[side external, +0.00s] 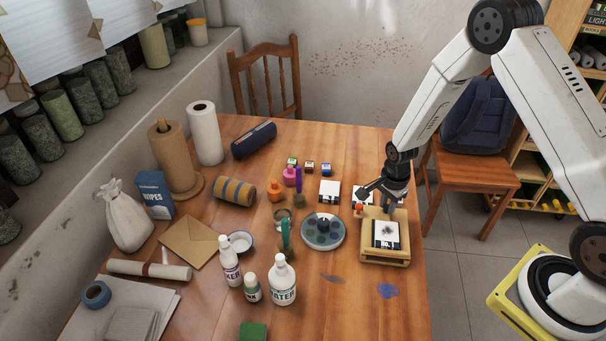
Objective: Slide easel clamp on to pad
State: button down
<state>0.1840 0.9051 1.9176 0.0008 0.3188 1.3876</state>
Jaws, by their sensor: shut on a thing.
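The small wooden easel (398,261) stands near the right edge of the table. The pad (378,240), white with a dark blot and a dark edge, rests in it. My gripper (388,208) points down at the far, upper end of the easel, just beyond the pad's blot. It is shut on the easel clamp, which is mostly hidden by the fingers. A small orange-red piece shows at the left of the fingers; I cannot tell whether it belongs to the clamp. Whether the clamp touches the pad is too small to tell.
A round paint palette (322,242) lies left of the easel. White cards (329,191), small ink pots and bottles (282,281) stand further left. A chair with a backpack (478,115) is beyond the table's right edge. The table front of the easel is clear except paint stains.

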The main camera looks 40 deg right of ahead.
aim_at(387, 207)
jog(key=shift+s+a, duration=0.15)
jog(key=shift+s, duration=0.05)
jog(key=c, duration=0.5)
grip_release()
jog(key=shift+w+r, duration=0.1)
jog(key=shift+r, duration=3.8)
